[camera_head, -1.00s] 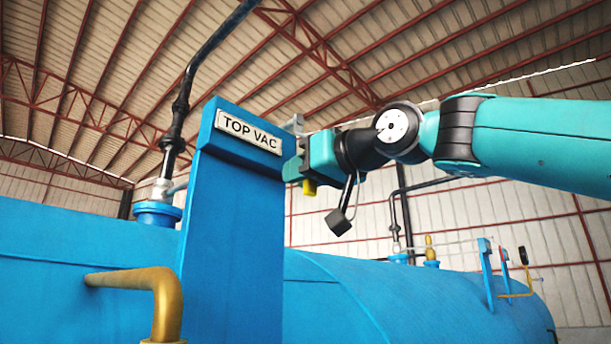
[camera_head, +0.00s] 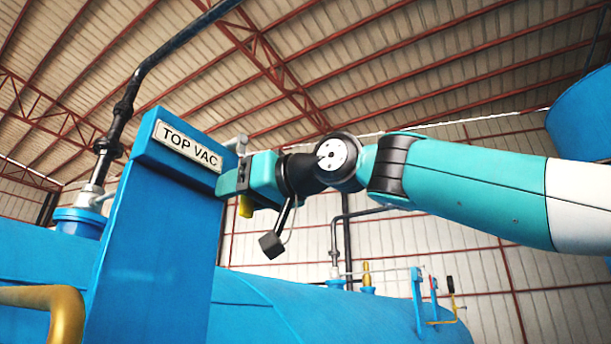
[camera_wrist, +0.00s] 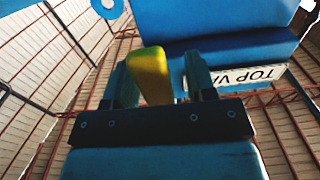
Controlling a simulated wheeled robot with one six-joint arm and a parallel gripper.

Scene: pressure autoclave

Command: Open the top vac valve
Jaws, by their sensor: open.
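A blue upright panel (camera_head: 155,240) carries a white TOP VAC plate (camera_head: 188,146); the plate shows upside down in the wrist view (camera_wrist: 245,77). A yellow handle (camera_head: 246,206) hangs at the panel's right side, just below my gripper (camera_head: 228,184). In the wrist view the yellow handle (camera_wrist: 150,76) sits between the two fingers of my gripper (camera_wrist: 160,80), closer to the left finger. The fingers are open, with a gap on the handle's right. Whether the left finger touches it I cannot tell. The valve body is mostly hidden behind the panel and gripper.
A large blue vessel (camera_head: 265,310) lies below and behind the panel. A brass pipe (camera_head: 50,300) bends at lower left, and a black pipe (camera_head: 124,105) rises at left. Smaller levers (camera_head: 433,290) stand far right.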

